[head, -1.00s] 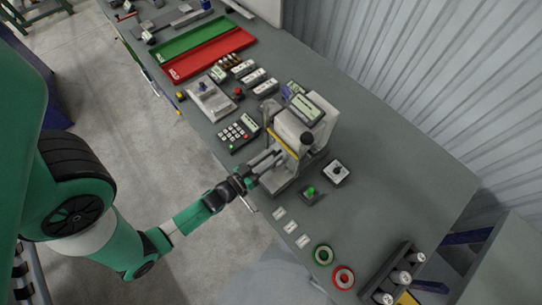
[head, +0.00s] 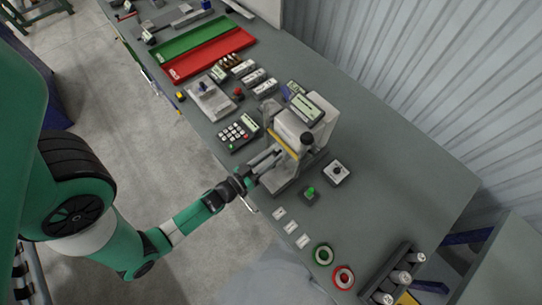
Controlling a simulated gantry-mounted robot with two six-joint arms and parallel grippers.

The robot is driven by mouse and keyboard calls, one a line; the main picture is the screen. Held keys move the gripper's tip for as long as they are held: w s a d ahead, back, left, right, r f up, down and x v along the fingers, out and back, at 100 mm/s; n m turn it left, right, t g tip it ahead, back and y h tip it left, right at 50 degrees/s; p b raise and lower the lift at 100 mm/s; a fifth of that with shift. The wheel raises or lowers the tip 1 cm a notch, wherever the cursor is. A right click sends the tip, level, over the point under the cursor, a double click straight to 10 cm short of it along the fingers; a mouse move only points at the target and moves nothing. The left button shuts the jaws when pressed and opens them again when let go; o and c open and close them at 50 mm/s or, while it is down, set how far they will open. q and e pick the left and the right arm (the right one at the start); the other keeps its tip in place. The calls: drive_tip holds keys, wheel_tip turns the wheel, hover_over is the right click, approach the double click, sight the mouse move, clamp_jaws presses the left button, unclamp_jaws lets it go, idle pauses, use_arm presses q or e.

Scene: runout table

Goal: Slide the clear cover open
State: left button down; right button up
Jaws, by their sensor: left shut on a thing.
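A grey and white bench machine (head: 294,122) with a small display stands near the middle of the table. A yellow strip (head: 283,143) runs along its front. My left gripper (head: 268,158) reaches in from the left and is at the front of the machine, with its fingers shut on a part there. The clear cover cannot be made out clearly; the fingers hide the spot they hold. My right gripper is not in view.
A keypad box (head: 238,132) stands left of the machine. A green button box (head: 310,194) and a grey knob box (head: 335,172) stand right of it. Red tray (head: 212,53) and green tray (head: 191,41) lie farther back.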

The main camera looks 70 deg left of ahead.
use_arm(q)
wheel_tip(320, 180, up, 13)
drive_tip(key=p, duration=1.2)
drive_tip(key=shift+f+p, duration=0.15)
drive_tip(key=shift+p, duration=0.15)
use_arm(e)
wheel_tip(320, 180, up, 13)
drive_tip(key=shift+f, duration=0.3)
use_arm(q)
drive_tip(key=c, duration=0.6)
unclamp_jaws()
drive_tip(key=shift+s, duration=0.1)
